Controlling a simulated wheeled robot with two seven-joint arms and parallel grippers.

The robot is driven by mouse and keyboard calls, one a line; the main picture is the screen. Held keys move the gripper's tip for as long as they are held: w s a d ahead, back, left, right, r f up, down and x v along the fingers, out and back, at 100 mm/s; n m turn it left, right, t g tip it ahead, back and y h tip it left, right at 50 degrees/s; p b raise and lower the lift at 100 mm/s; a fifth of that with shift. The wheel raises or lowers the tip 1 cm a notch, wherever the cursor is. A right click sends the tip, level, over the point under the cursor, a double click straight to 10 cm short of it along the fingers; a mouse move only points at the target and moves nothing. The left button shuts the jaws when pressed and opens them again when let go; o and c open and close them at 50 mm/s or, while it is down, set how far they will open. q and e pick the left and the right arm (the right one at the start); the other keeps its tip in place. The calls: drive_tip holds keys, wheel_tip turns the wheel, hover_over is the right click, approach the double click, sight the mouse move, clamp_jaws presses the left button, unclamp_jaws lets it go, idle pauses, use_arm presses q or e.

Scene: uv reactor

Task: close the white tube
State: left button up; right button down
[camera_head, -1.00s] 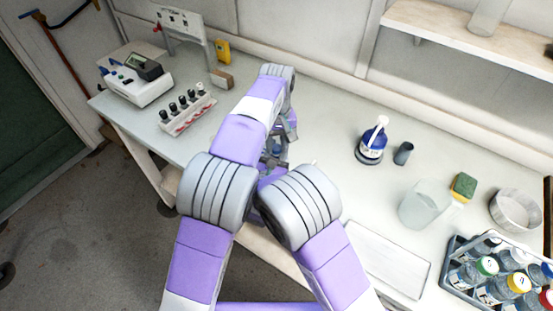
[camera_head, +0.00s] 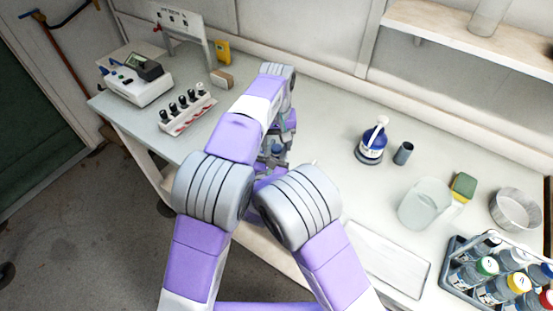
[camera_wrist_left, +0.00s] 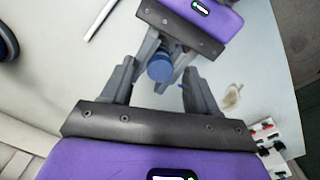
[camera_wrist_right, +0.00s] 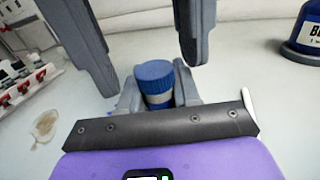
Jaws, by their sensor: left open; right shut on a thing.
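A small tube with a blue ribbed cap (camera_wrist_right: 155,78) is upright between my right gripper's fingers (camera_wrist_right: 156,90) in the right wrist view. The cap sits on top of its neck; I cannot tell whether it is fully tight. The cap also shows in the left wrist view (camera_wrist_left: 160,68). My left gripper (camera_wrist_left: 157,76) is open, its fingers apart on both sides of the cap and not visibly touching it. In the head view, both grippers are partly hidden behind my arms.
A thin white stick-like item (camera_wrist_right: 247,103) lies beside my right gripper. A rack of dark-capped vials (camera_head: 188,108) stands left. To the right are a blue-labelled bottle (camera_head: 371,147), a dark cup (camera_head: 403,153), a beaker (camera_head: 425,204) and a bottle crate (camera_head: 449,284).

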use_arm(q)
drive_tip(key=shift+r, duration=3.6)
use_arm(e)
drive_tip(key=c, duration=0.7)
unclamp_jaws()
use_arm(q)
wheel_tip(320, 180, up, 3)
drive_tip(key=p, duration=0.2)
drive_tip(key=shift+f+p, duration=0.15)
drive_tip(key=shift+p, duration=0.15)
use_arm(e)
wheel_tip(320, 180, up, 10)
drive_tip(key=shift+r, duration=0.1)
